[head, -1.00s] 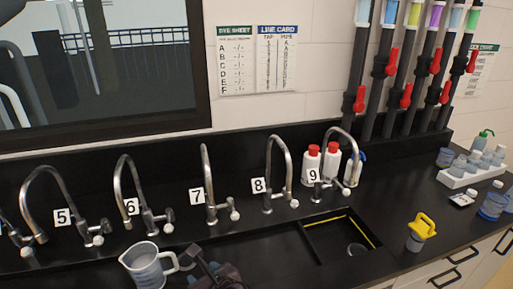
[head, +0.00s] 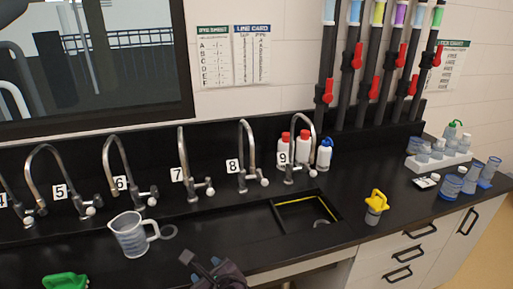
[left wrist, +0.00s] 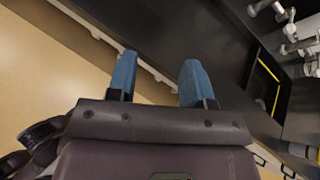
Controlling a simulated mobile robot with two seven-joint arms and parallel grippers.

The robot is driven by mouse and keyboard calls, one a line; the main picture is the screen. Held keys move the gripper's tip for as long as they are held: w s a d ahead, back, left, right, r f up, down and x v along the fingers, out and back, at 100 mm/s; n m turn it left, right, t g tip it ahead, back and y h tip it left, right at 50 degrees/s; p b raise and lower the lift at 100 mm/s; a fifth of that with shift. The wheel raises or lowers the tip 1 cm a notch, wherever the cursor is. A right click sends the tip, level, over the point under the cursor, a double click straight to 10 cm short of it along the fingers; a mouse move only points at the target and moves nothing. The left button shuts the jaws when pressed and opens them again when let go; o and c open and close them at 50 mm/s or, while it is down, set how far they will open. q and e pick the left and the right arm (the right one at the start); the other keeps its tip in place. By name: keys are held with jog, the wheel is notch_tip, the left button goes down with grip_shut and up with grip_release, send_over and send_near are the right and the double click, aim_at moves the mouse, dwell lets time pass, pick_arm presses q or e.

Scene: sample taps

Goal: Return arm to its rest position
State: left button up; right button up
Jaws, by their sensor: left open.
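My left gripper (left wrist: 157,78) is open in the left wrist view, with its two blue fingers apart and nothing between them. It is over the floor and the counter's front edge. My right gripper is not in view.
Numbered taps, including tap 7 (head: 184,165), line the back of the counter. A yellow-edged sink (head: 283,202) lies right of centre. A yellow-topped container (head: 376,207) and a white bottle rack (head: 437,163) stand at right. A green object (head: 66,281) shows at lower left.

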pick_arm(q)
jog(key=w+d+n+t+h, duration=0.3)
jog(key=w+d+n+h, duration=0.15)
jog(key=n+h, duration=0.3)
jog(key=s+a+f+n+g+b, duration=0.1)
jog(key=s+a+f+n+b, duration=0.2)
jog(key=s+a+f+n, duration=1.5)
jog(key=s+a, duration=0.1)
jog(key=a, duration=0.3)
jog(key=shift+f+y, duration=0.25)
jog(key=shift+y, duration=0.1)
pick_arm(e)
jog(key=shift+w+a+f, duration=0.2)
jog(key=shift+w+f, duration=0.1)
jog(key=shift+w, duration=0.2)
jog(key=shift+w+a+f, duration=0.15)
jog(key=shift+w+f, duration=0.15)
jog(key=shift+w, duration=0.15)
pick_arm(q)
jog(key=shift+d, duration=0.1)
